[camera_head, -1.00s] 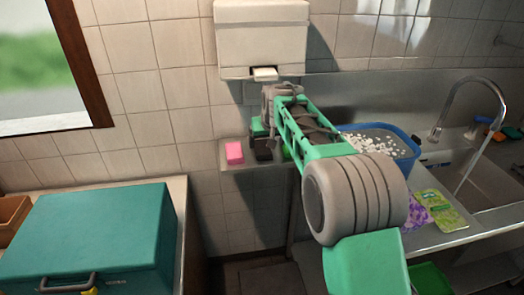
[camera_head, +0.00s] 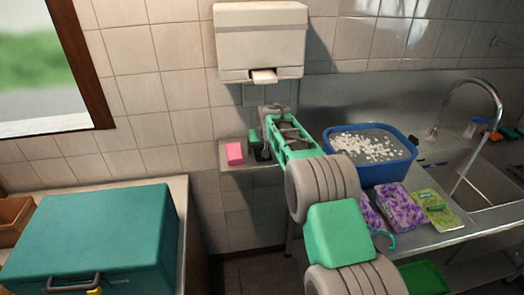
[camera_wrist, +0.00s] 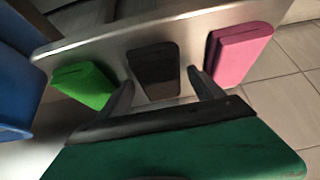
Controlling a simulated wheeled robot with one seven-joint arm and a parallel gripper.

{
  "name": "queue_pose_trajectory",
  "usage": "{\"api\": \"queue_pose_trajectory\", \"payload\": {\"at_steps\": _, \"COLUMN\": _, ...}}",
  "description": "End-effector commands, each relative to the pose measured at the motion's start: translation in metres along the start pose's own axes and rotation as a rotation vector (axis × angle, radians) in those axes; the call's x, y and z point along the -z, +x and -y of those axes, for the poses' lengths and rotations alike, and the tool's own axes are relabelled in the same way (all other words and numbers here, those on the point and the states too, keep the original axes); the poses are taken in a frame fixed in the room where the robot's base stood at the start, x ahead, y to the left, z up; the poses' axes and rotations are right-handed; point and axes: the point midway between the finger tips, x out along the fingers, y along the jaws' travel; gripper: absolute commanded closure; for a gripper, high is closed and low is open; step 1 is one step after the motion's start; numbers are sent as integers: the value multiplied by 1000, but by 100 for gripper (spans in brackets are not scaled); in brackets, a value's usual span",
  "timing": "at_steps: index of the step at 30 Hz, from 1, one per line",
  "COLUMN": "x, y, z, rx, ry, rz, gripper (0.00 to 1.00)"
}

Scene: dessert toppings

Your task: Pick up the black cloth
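The black cloth (camera_wrist: 156,66) is a dark, flat, roughly rectangular piece on a narrow metal shelf. In the wrist view it lies between a green sponge-like block (camera_wrist: 84,86) and a pink one (camera_wrist: 238,54). My gripper (camera_wrist: 160,78) is open, with one finger on either side of the cloth's near end. I cannot tell whether the fingers touch it.
The metal shelf (camera_wrist: 122,40) is shallow, under a white dispenser (camera_head: 261,40) on the tiled wall. A blue tub (camera_head: 408,162) with white bits stands to the right, beside purple and green packets (camera_head: 400,207) and a sink. A teal box (camera_head: 100,235) is at the left.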

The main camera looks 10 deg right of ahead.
Motion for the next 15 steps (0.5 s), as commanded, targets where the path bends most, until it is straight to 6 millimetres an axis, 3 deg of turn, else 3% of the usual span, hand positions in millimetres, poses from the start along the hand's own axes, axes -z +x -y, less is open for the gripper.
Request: {"api": "queue_pose_trajectory", "payload": {"at_steps": 15, "x": 0, "y": 0, "z": 0, "rx": 0, "ry": 0, "rz": 0, "gripper": 67}}
